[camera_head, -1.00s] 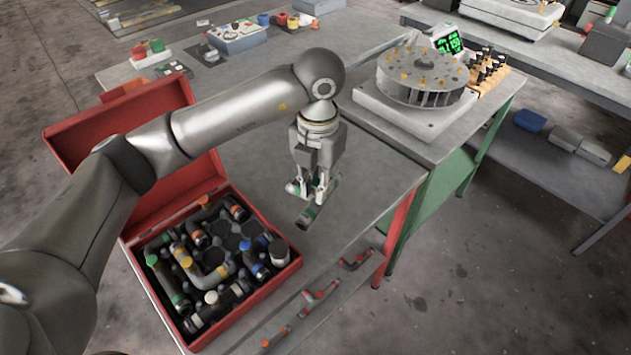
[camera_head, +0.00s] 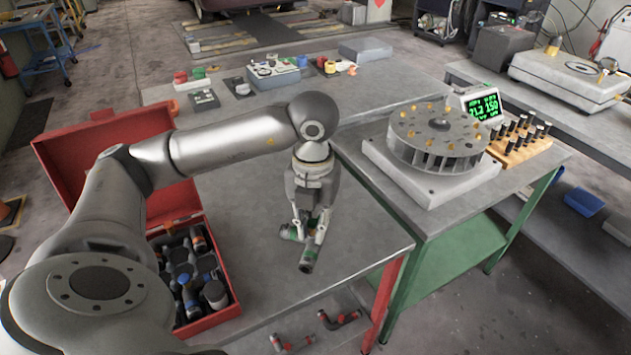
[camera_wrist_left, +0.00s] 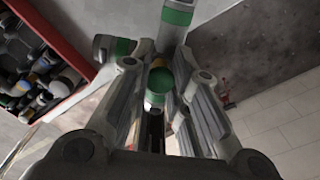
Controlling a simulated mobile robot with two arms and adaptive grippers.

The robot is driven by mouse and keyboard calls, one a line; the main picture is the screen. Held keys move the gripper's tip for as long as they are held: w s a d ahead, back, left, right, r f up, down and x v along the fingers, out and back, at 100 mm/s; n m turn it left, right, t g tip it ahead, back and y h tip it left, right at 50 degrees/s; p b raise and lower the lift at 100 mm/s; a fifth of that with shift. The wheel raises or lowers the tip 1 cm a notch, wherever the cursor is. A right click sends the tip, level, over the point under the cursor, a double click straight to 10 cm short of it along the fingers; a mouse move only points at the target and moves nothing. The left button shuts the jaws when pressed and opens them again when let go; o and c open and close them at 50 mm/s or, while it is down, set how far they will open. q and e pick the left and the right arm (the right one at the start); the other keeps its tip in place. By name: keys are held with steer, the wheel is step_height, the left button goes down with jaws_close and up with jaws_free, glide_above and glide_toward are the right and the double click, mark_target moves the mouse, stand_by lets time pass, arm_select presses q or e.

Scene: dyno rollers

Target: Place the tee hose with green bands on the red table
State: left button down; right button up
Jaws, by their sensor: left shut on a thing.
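The dark grey tee hose with green bands (camera_head: 307,262) is held in my left gripper (camera_head: 307,236), whose fingers are shut on it. In the left wrist view the tee hose (camera_wrist_left: 176,20) shows green bands on its ends, one pointing away and one to the left, with another green band between the fingers. My left gripper (camera_wrist_left: 160,100) covers part of it there. The hose is over the grey top of the red-legged table (camera_head: 245,235), toward its right front part. I cannot tell whether the hose touches the top. My right gripper is not in view.
An open red case (camera_head: 228,312) with several hoses stands left of the gripper. Hoses with red bands (camera_head: 340,319) lie lower down, below the table's front edge. A green-legged table with a round slotted machine (camera_head: 438,135) stands to the right. Bare tabletop surrounds the gripper.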

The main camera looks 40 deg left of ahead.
arm_select(q)
steer(key=w+f+p, duration=0.1)
steer(key=w+f, duration=0.2)
steer(key=w, duration=0.1)
steer(key=w+f+p, duration=0.1)
steer(key=w+f, duration=0.2)
steer(key=w, duration=0.2)
steer(key=w+f+p, duration=0.1)
steer(key=w+f, duration=0.2)
steer(key=w, duration=0.1)
steer(key=shift+w+a+f, duration=0.2)
steer(key=shift+a+f, duration=0.05)
steer(key=shift+a, duration=0.15)
steer(key=shift+f+p, duration=0.35)
steer(key=shift+p, duration=0.1)
step_height(320, 180, down, 2)
steer(key=shift+w+f+p, duration=0.1)
steer(key=shift+p, duration=0.35)
steer(key=shift+f, duration=0.2)
